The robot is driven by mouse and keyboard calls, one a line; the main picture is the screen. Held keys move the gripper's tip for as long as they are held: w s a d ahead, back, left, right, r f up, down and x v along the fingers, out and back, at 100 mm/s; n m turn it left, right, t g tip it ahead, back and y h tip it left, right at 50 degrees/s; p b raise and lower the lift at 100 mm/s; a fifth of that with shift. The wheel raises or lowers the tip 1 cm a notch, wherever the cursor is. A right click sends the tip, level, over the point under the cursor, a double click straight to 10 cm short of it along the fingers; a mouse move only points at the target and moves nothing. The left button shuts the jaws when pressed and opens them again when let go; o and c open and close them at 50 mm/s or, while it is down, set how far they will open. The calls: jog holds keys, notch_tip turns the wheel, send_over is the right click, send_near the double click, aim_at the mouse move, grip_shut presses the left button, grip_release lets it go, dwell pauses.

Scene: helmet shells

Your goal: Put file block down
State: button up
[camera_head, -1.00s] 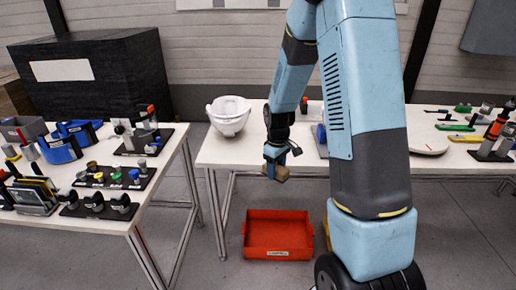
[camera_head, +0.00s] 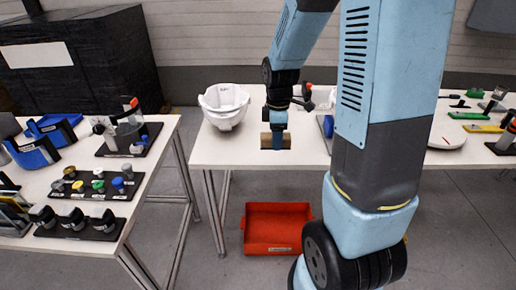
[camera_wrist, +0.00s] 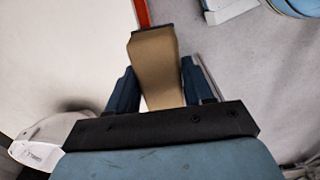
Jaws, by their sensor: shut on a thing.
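I cannot tell whether the block touches the tabletop.
The white helmet shell (camera_head: 224,107) stands left of my gripper. A red tray (camera_head: 278,229) is on the floor below the table's front. The left table (camera_head: 150,182) carries several tools and holders. Bare tabletop lies left of the block.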

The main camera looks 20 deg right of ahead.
jog(key=w+a+f, duration=0.1)
jog(key=w+f, duration=0.2)
jog(key=w, duration=0.3)
send_over(258, 155)
jog(key=f, duration=0.5)
jog(key=shift+s+f, duration=0.2)
jog(key=shift+w+f, duration=0.15)
jog(key=shift+f, duration=1.5)
jog(key=shift+f, duration=0.15)
jog(key=o, duration=0.9)
jog(key=shift+o, duration=0.2)
